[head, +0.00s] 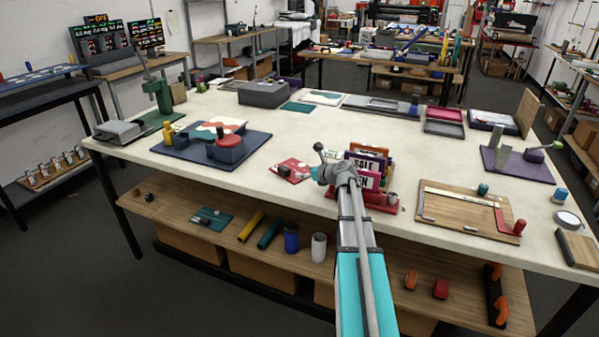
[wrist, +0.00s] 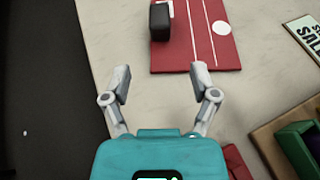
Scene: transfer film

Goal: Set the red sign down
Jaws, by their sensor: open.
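A flat red panel with white lines and a white dot (wrist: 222,58) lies on the table in the wrist view; it looks like the red sign. In the head view the red panel (head: 288,168) lies left of my gripper (head: 322,164). A small black block (wrist: 160,22) rests on its left part. In the wrist view my gripper (wrist: 160,80) is open with nothing between its fingers.
A rack holding several signs, one reading SALE (head: 364,164), stands right beside my gripper, partly hidden by my arm. A wooden board (head: 455,211) lies farther right. A blue mat with a red-topped block (head: 229,147) lies left. The pale tabletop (head: 262,205) is bare toward the front.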

